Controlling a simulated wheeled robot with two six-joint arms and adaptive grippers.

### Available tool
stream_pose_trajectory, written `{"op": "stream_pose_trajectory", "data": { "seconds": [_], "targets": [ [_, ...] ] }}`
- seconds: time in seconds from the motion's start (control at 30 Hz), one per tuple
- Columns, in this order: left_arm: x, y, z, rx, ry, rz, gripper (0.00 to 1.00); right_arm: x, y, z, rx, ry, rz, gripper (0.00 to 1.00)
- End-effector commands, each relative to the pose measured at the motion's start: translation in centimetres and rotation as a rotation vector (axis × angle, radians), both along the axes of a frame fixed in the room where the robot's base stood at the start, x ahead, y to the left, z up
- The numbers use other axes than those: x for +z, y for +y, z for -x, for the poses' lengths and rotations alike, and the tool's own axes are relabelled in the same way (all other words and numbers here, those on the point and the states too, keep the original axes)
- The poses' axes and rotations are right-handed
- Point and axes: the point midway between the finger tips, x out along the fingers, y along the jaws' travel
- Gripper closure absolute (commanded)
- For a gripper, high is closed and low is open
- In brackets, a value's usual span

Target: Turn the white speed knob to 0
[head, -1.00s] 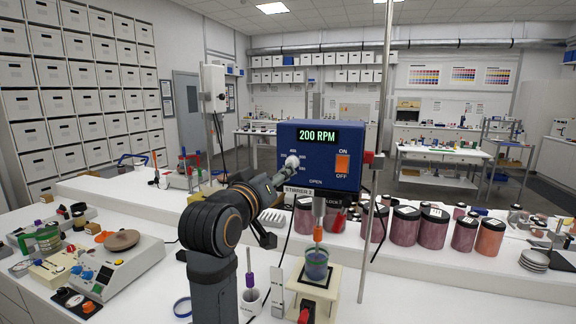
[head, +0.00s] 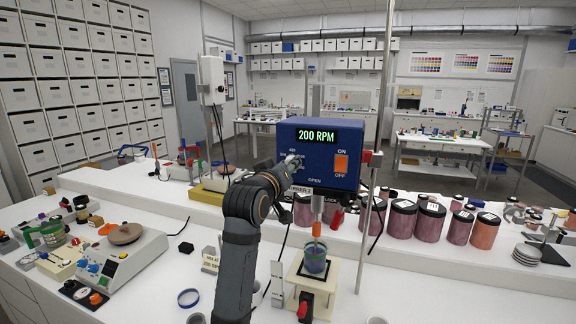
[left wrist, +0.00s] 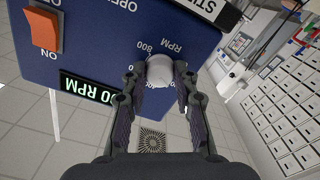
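The white speed knob (left wrist: 159,70) is on the blue front panel of the stirrer (head: 318,152); in the head view my gripper largely hides it. The stirrer's green display (head: 316,135) reads 200 RPM. My left gripper (left wrist: 160,76) has its two fingers on either side of the knob, tips beside it. They look spread, with a slight gap on the right; firm contact cannot be made out. The knob's pointer mark is not visible. My left gripper also shows at the panel in the head view (head: 286,168). My right gripper is not in view.
An orange ON/OFF switch (head: 341,163) is on the panel's right side. A metal stand rod (head: 375,200) rises beside the stirrer. A beaker (head: 315,262) stands below it on a cream base. Several pigment jars (head: 430,222) line the bench at right.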

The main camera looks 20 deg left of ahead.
Motion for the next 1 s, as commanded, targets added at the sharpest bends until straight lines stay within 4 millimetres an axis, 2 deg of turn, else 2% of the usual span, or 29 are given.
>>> {"op": "stream_pose_trajectory", "data": {
  "seconds": [0.03, 0.17, 0.57, 1.0],
  "targets": [
    [0.0, 0.0, 0.0, 0.000, 0.000, 0.000, 0.82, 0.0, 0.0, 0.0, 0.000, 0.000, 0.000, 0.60],
    [0.0, 0.0, 0.0, 0.000, 0.000, 0.000, 1.00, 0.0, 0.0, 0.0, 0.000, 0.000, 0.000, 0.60],
    [0.1, 0.0, 0.0, 0.000, 0.002, 0.068, 1.00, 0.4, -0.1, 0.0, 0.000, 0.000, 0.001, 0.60],
    [0.2, 0.0, 0.0, 0.000, 0.015, 0.431, 1.00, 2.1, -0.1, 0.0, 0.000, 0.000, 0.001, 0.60]
  ]
}}
